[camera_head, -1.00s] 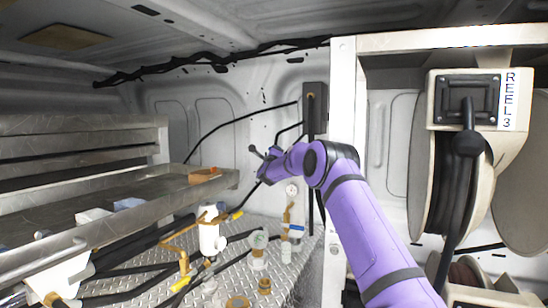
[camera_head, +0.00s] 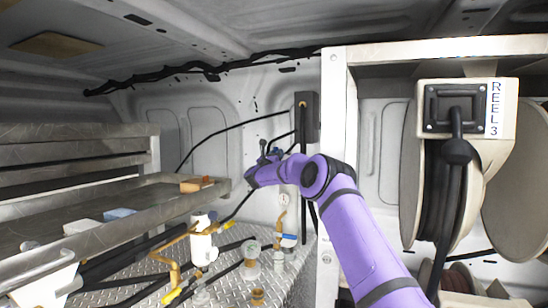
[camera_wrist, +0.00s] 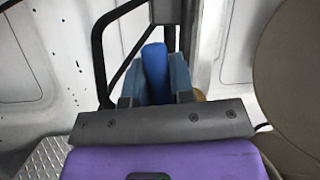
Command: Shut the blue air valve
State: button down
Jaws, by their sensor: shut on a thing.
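In the wrist view, a long blue handle (camera_wrist: 154,68) stands upright between the two grey-blue fingers of my gripper (camera_wrist: 155,88). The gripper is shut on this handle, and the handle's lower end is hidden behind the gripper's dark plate. In the head view, my gripper (camera_head: 268,154) is by the back wall, left of the tall post; the held handle is too small to make out there. Another small blue handle (camera_head: 289,236) shows lower down, on a brass fitting above the diamond-plate floor.
A dark wall box with a hose (camera_head: 306,117) is close behind my gripper. A white post (camera_head: 334,180) stands to the right, beside the hose reel (camera_head: 445,190). Metal shelves (camera_head: 110,212) fill the left. Brass and white fittings (camera_head: 203,243) stand below.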

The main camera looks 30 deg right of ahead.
jog(key=shift+s+d+f+m+g, duration=0.1)
jog(key=shift+s+d+m+g, duration=0.15)
jog(key=shift+m, duration=0.4)
jog(key=shift+s+d+m+g, duration=0.1)
jog(key=shift+m+g, duration=0.25)
jog(key=shift+m, duration=0.3)
jog(key=c, duration=1)
grip_release()
jog(key=shift+s+a, duration=0.1)
jog(key=v, duration=1)
jog(key=shift+a+f, duration=0.2)
jog(key=shift+a, duration=0.05)
